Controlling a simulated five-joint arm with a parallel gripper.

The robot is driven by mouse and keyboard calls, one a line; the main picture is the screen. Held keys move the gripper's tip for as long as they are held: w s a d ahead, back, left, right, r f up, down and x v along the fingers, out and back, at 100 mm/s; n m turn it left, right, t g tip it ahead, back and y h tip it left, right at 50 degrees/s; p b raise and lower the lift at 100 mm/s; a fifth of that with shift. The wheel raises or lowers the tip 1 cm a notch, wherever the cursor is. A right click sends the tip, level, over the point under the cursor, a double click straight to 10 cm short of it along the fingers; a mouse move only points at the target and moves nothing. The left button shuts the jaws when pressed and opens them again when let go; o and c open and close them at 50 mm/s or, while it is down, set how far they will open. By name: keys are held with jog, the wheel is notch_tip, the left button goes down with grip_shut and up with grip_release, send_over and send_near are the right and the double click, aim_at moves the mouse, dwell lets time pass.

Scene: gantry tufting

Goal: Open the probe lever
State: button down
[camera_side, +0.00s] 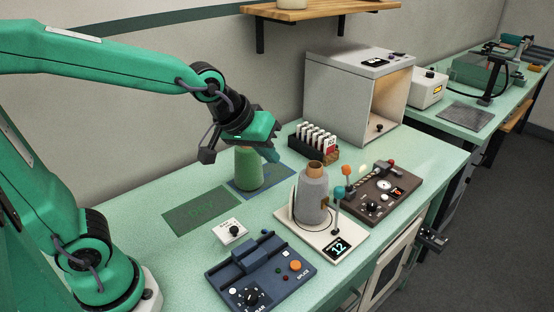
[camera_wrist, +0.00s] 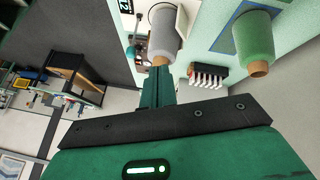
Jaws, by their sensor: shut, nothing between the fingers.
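A white base (camera_side: 325,243) with a dark display reading 12 carries a grey yarn cone (camera_side: 311,195). I cannot tell which is the probe lever. My gripper (camera_side: 271,154) is shut and empty, above and left of the grey cone, close to a green cone (camera_side: 249,170). In the wrist view my shut fingers (camera_wrist: 159,72) point toward the grey cone (camera_wrist: 163,32); the levers are small and unclear there.
A brown unit (camera_side: 385,193) with a dial stands right of the white base. A blue splicer (camera_side: 262,272) and a small white switch box (camera_side: 230,232) are in front. A rack of white tags (camera_side: 318,140) and an open grey cabinet (camera_side: 340,95) stand behind.

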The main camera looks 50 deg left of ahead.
aim_at(338, 194)
jog(key=w+d+f+n, duration=0.1)
jog(key=w+d+f, duration=0.1)
jog(key=w+d, duration=0.2)
jog(key=shift+w+n+t+h, duration=0.3)
jog(key=shift+w+n, duration=0.1)
jog(key=shift+w, duration=0.35)
jog(key=shift+d+f, duration=0.1)
jog(key=shift+f, duration=0.1)
jog(key=x, duration=0.9)
jog(key=shift+w+d+f, duration=0.2)
jog(key=shift+d+f, duration=0.05)
jog(key=shift+f, duration=0.05)
jog(key=shift+d, duration=0.15)
jog(key=shift+d+r, duration=0.15)
jog(key=shift+d, duration=0.95)
jog(key=d+f+h, duration=0.1)
jog(key=d, duration=0.6)
jog(key=shift+d+f+m, duration=0.25)
jog(key=shift+d+m, duration=0.05)
jog(key=shift+d, duration=0.05)
